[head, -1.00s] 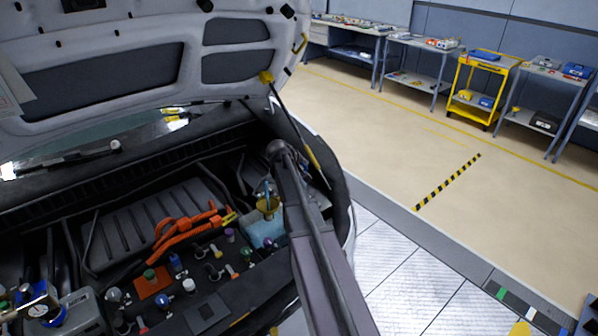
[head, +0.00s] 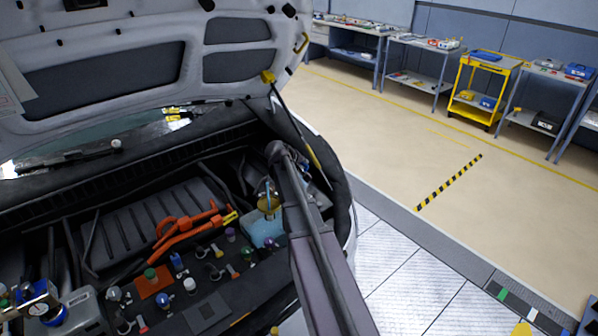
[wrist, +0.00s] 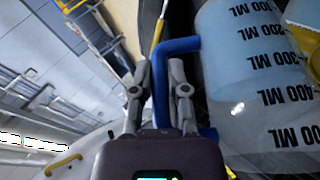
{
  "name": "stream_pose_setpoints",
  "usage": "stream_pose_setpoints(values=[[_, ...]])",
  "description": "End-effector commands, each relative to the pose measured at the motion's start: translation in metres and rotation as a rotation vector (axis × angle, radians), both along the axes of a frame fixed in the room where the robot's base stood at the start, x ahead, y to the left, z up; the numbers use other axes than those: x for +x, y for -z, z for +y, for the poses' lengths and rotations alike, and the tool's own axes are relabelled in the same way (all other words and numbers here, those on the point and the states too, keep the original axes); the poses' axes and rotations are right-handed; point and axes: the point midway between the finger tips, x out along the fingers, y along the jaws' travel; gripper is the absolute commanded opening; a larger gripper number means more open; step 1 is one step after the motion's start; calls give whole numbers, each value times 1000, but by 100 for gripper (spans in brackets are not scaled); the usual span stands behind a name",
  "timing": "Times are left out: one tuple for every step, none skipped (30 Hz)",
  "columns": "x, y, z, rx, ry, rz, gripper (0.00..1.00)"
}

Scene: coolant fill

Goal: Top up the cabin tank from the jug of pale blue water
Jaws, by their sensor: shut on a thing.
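My gripper (wrist: 160,75) is shut on the blue handle (wrist: 184,46) of the jug in the wrist view. The clear jug (wrist: 250,75) has black ML marks that read upside down, and pale blue shows inside it. It looks tilted against the room. In the head view my arm hides the gripper and most or all of the jug. A yellow funnel (head: 268,203) stands over a pale blue tank (head: 262,231) in the engine bay. A thin light blue streak shows above the funnel; I cannot tell whether it is water.
Orange cables (head: 185,232) and several coloured caps lie left of the tank. The raised bonnet (head: 120,75) hangs over the bay, with a thin prop near my arm. Benches and a yellow cart (head: 482,85) stand far off. The floor (head: 400,130) between is clear.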

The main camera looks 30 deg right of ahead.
Motion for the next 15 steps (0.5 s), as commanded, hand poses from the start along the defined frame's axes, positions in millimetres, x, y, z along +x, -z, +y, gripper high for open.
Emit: stream_pose_setpoints(values=[[0,0,1,-7,-1,0,0],[0,0,1,-11,-1,0,0],[0,0,1,-16,-1,0,0],[0,0,1,-21,-1,1,0],[0,0,2,-24,-1,1,0],[0,0,2,-29,-1,1,0],[0,-1,2,-32,0,2,0],[0,-1,2,-35,1,2,0],[0,-1,2,-39,1,2,0],[0,-1,2,-40,0,3,0],[0,-1,2,-41,1,3,0],[0,-1,2,-41,1,3,0],[0,-1,2,-41,1,3,0],[0,-1,2,-41,1,3,0],[0,-1,2,-41,1,3,0]])
